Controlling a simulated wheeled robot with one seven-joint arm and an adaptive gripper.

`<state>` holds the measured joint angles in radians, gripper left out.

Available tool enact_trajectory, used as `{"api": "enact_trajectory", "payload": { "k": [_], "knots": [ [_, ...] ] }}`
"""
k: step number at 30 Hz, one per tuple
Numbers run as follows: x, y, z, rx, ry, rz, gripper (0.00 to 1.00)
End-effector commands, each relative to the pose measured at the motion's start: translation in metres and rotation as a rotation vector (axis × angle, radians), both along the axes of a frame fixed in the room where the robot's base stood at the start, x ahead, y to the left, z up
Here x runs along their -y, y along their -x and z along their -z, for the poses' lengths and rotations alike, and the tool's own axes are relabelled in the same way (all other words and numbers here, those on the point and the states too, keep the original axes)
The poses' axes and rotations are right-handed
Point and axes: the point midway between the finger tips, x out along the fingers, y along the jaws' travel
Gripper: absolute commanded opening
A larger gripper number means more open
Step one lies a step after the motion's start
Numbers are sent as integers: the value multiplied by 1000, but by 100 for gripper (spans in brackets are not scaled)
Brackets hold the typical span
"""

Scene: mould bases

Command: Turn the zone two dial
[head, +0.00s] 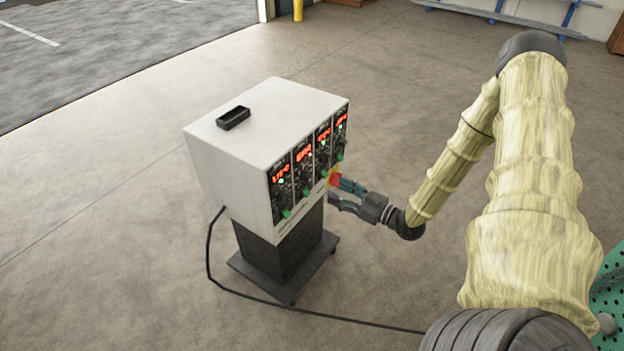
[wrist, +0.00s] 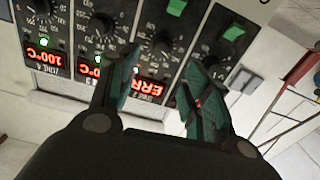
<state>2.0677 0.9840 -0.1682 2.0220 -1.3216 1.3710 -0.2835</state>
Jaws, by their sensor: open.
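A white controller cabinet (head: 235,150) stands on a dark pedestal, with several zone panels on its front. The zone two panel is second from the left in the head view, with a red lit display (head: 303,153). In the upside-down wrist view its display (wrist: 150,90) reads ERR. The black zone two dial (wrist: 163,46) shows beyond that display, between my fingertips in the picture. My gripper (head: 340,188) is open in front of the panels. In the wrist view my gripper (wrist: 163,60) has one finger on each side of the dial; contact cannot be told.
Neighbouring dials (wrist: 103,24) sit close on both sides. Green switches (wrist: 177,7) lie past the dials. A red and yellow part (head: 333,178) is near the gripper. A black tray (head: 233,118) lies on top. A cable (head: 300,308) runs across the floor.

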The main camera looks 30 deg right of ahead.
Motion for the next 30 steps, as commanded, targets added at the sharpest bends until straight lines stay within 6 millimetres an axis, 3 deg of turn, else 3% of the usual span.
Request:
{"api": "enact_trajectory", "payload": {
  "k": [18, 30],
  "knots": [
    [-34, -80, 0, -2, 0, -1, 48],
    [-40, -97, 0, -2, 0, 1, 48]
  ]
}}
